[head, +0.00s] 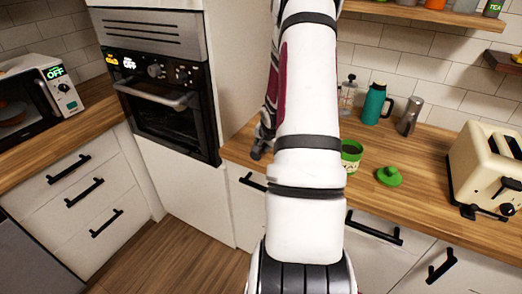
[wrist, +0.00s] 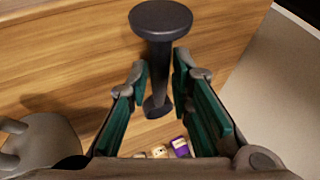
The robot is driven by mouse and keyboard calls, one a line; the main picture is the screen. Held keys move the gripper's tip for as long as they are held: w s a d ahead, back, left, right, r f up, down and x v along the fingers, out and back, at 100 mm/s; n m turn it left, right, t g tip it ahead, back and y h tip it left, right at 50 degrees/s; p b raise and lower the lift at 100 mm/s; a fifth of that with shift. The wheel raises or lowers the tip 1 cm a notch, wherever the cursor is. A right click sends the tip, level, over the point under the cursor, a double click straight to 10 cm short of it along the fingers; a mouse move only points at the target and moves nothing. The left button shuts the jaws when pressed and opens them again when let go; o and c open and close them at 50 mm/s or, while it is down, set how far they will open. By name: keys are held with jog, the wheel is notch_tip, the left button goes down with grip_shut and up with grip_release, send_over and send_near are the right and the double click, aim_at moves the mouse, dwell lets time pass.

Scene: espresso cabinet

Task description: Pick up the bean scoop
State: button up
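A dark grey piece with a round flat end and a long stem, which looks like the bean scoop (wrist: 161,22), lies on or stands over the wooden counter in the wrist view. My gripper (wrist: 160,72) is open, with its teal-padded fingers on either side of the stem. The left fingertip is very near the stem; I cannot tell whether it touches. In the head view, part of my gripper (head: 262,142) shows at the counter's left end beside the tall oven cabinet. The scoop cannot be made out there; my arm covers much of that area.
A green canister (head: 352,156) and green lid (head: 389,176) are right of my arm. A teal jug (head: 374,104), steel canister (head: 410,117) and glass press (head: 348,93) stand behind. A cream toaster (head: 488,165) is at right. The oven cabinet (head: 232,75) bounds the left.

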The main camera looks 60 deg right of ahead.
jog(key=shift+w+d+f, duration=0.2)
jog(key=shift+w+f, duration=0.05)
jog(key=shift+f, duration=0.2)
grip_shut()
jog(key=shift+r, duration=0.1)
